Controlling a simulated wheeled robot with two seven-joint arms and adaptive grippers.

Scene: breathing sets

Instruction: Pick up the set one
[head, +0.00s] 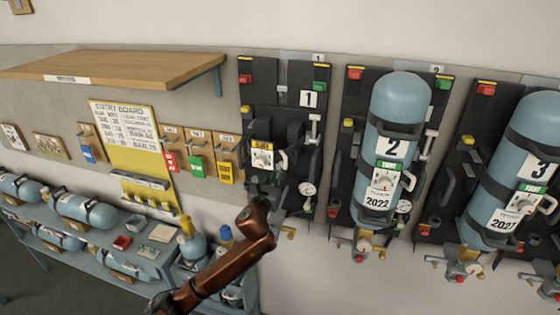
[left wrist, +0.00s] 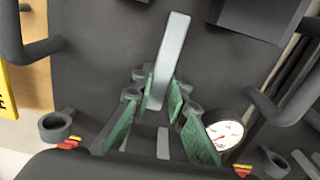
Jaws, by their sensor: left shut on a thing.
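Set one is a dark backplate (head: 285,90) on the wall with a white number 1 label (head: 309,99). No blue cylinder shows on it. A yellow-topped white tag with a dial (head: 262,157) and a round gauge (head: 307,189) are on its lower part. The gauge also shows in the left wrist view (left wrist: 224,136). My left gripper (head: 268,186) is in front of the lower backplate. In the left wrist view its green-padded fingers (left wrist: 160,98) close on both sides of a light grey bar (left wrist: 168,58). My right gripper is not seen.
Sets two (head: 394,110) and three (head: 526,150), with blue cylinders, hang to the right. A wooden shelf (head: 120,66) juts out at upper left. A yellow entry board (head: 130,135) and hanging tags are left. Below, a rack (head: 150,262) holds several cylinders.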

